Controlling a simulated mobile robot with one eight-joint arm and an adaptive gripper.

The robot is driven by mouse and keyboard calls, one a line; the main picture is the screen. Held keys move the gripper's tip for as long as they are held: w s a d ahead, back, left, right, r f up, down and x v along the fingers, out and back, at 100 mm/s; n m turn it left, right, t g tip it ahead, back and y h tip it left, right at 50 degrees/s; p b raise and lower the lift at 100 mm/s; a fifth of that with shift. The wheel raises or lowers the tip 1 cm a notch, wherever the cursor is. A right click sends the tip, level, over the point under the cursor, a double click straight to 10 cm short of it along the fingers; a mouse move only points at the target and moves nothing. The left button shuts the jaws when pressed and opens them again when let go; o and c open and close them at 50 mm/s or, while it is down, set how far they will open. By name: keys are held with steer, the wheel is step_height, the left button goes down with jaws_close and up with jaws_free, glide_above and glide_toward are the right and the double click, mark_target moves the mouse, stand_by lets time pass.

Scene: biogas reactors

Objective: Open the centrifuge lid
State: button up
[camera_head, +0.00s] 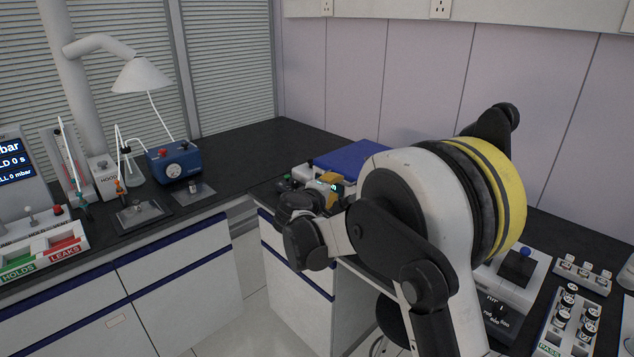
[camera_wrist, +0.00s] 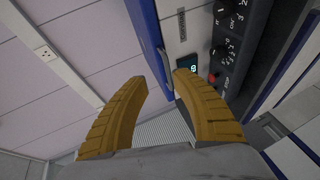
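The centrifuge is a white box (camera_wrist: 177,25) with a blue lid (camera_head: 350,156), on the dark bench behind my arm. The lid looks closed and lies flat; my arm hides part of the body. In the wrist view the lid's blue edge (camera_wrist: 149,35) runs down toward the gap between my fingers. My gripper (camera_wrist: 161,78) has two yellow fingers, apart, with nothing clearly held. Whether they touch the lid I cannot tell. In the head view my gripper (camera_head: 331,182) is at the front of the centrifuge, near its small lit display (camera_wrist: 193,69).
A black control panel (camera_wrist: 232,45) with knobs and a red button sits close beside one finger. Vial racks (camera_head: 583,275) and a white device (camera_head: 517,275) are at right.

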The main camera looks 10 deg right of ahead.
steer(key=shift+n+t, duration=0.4)
steer(key=shift+n, duration=0.1)
steer(key=w+d+f+b, duration=0.1)
steer(key=w, duration=0.2)
steer(key=w+f+b, duration=0.1)
steer(key=w, duration=0.3)
steer(key=w+d+f+b, duration=0.1)
steer(key=w+f, duration=0.1)
steer(key=w, duration=0.2)
steer(key=shift+w+d+b, duration=0.2)
steer(key=shift+d+b, duration=0.15)
steer(key=shift+r, duration=0.1)
jaws_close()
